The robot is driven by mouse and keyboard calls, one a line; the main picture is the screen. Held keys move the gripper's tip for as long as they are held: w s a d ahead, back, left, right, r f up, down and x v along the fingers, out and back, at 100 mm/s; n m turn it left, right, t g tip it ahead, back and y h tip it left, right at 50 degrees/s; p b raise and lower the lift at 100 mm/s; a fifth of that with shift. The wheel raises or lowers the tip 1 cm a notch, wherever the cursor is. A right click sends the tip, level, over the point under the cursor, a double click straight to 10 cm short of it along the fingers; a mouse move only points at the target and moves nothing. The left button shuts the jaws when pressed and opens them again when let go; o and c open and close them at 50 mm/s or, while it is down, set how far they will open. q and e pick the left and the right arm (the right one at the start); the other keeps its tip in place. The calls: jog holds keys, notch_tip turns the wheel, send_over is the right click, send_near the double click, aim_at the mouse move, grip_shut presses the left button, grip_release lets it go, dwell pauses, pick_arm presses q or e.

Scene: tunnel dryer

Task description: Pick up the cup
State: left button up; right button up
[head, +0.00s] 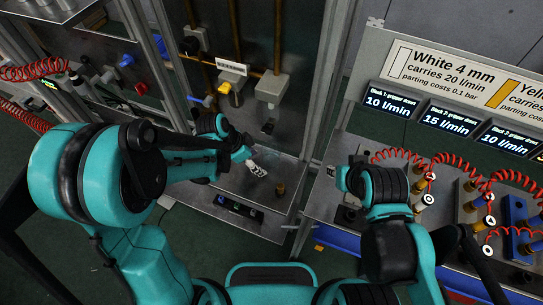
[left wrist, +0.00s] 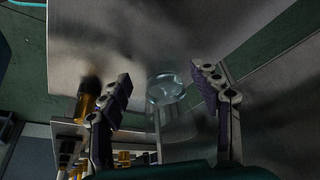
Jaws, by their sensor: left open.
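A clear, glassy cup (left wrist: 167,88) stands on the grey metal surface in the left wrist view, between and beyond my open fingers. In the head view a small pale, shiny shape (head: 257,168) at the tip of my left gripper seems to be this cup. My left gripper (left wrist: 166,100) is open, with one dark finger on each side and visible gaps to the cup. It also shows in the head view (head: 246,158), low over the metal shelf. My right arm reaches the bench at right, but its fingers are hidden.
Metal posts (head: 319,100) frame the shelf. The right bench holds red coiled hoses (head: 398,155), valve blocks and displays (head: 392,102).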

aim_at(271, 158)
pick_arm(q)
jog(key=d, duration=0.1)
jog(key=w+d, duration=0.1)
jog(key=d, duration=0.1)
jog(key=w+d+f+b, duration=0.1)
jog(key=d, duration=0.1)
jog(key=c, duration=1.1)
jog(key=shift+r, duration=0.2)
